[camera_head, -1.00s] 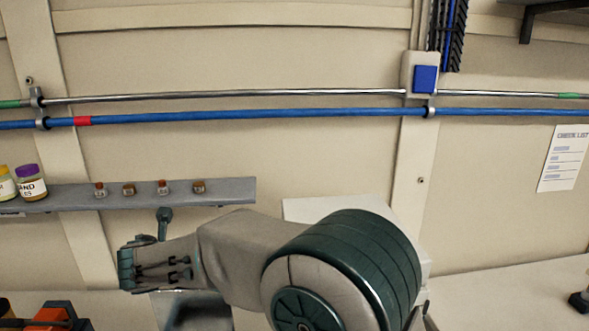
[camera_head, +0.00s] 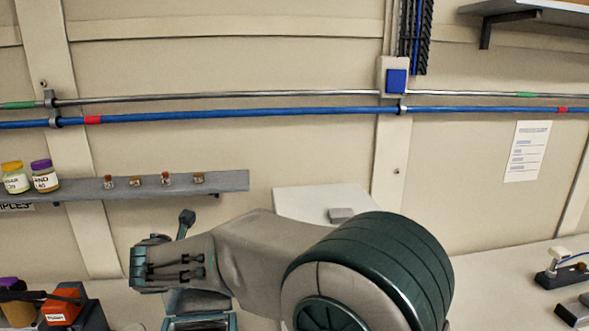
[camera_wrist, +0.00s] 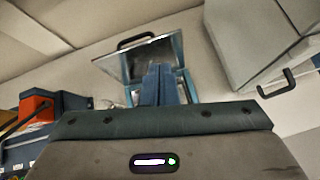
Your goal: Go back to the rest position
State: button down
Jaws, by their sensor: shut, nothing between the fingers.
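My gripper (camera_wrist: 160,86) shows in the camera_wrist view as dark blue-grey fingers, close together with nothing held between them. They point at an open teal-edged case (camera_wrist: 139,61) with a dark handle on its raised lid. How far the fingertips are from the case is hard to tell, and they hide part of it. In the camera_head view my arm is folded across the lower middle, and its fingers are not seen there. The same case (camera_head: 200,322) shows partly at the bottom edge below my wrist.
A grey wall shelf (camera_head: 230,181) holds two jars (camera_head: 30,178) and several small vials. Red-and-dark bins (camera_head: 62,306) stand lower left. A white box (camera_head: 300,203) is behind my arm. The bench right of my arm is mostly clear, with a small device (camera_head: 562,268) at far right.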

jog(key=s+d+f+m+g+h+b, duration=0.1)
jog(key=s+d+m+g+h+b, duration=0.15)
jog(key=d+m, duration=0.8)
jog(key=s+d+f+m+g+h+b, duration=0.1)
jog(key=s+d+m, duration=0.4)
jog(key=d, duration=1)
jog(key=s+d+f+m+g+y+b, duration=0.1)
jog(key=s+d+f+m, duration=0.2)
jog(key=s+d+m, duration=0.2)
jog(key=s+d+f+m+g+y+b, duration=0.1)
jog(key=s+d+f+m+g+y, duration=0.1)
jog(key=s+d+m, duration=0.4)
jog(key=s+f+m, duration=0.1)
jog(key=s+m, duration=0.4)
jog(key=m, duration=0.3)
jog(key=shift+d+f, duration=0.2)
jog(key=shift+f, duration=0.15)
jog(key=shift+w+a, duration=0.1)
